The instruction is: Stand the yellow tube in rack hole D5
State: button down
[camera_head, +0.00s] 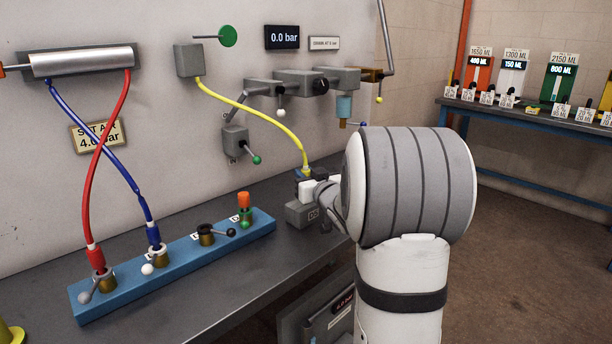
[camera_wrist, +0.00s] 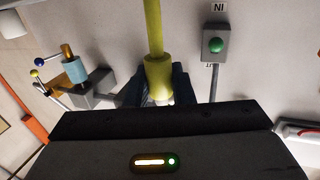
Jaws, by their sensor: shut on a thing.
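The yellow tube (camera_head: 258,119) is a flexible hose. Its upper end joins a grey block on the wall, and it curves down to the right to my gripper (camera_head: 308,180). My gripper is shut on the tube's lower end fitting; the tube (camera_wrist: 154,30) and its thicker yellow collar (camera_wrist: 158,78) show between the fingers (camera_wrist: 160,92) in the wrist view.
A blue manifold (camera_head: 180,264) with several ports stands left of the grey block. Red (camera_head: 111,150) and blue (camera_head: 112,155) hoses cross above its left ports. Valves (camera_head: 300,82) are on the wall above. The bench (camera_head: 245,275) is bare in front of the manifold.

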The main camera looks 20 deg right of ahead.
jog(key=shift+f+b, duration=1.45)
jog(key=shift+f, duration=0.3)
jog(key=c, duration=1.2)
grip_release()
jog(key=shift+o, duration=0.2)
jog(key=shift+s, duration=0.1)
jog(key=s, duration=0.7)
jog(key=shift+s+p, duration=0.3)
jog(key=shift+p, duration=0.05)
jog(key=shift+r, duration=0.15)
jog(key=s+a+r+g+p, duration=0.3)
jog(key=s+a+g+p, duration=0.4)
jog(key=s, duration=0.6)
jog(key=s+a+r+g+p, duration=0.3)
jog(key=s+a+g+p, duration=0.5)
jog(key=s+a+p, duration=0.2)
jog(key=s+a, duration=0.2)
jog(key=s, duration=0.2)
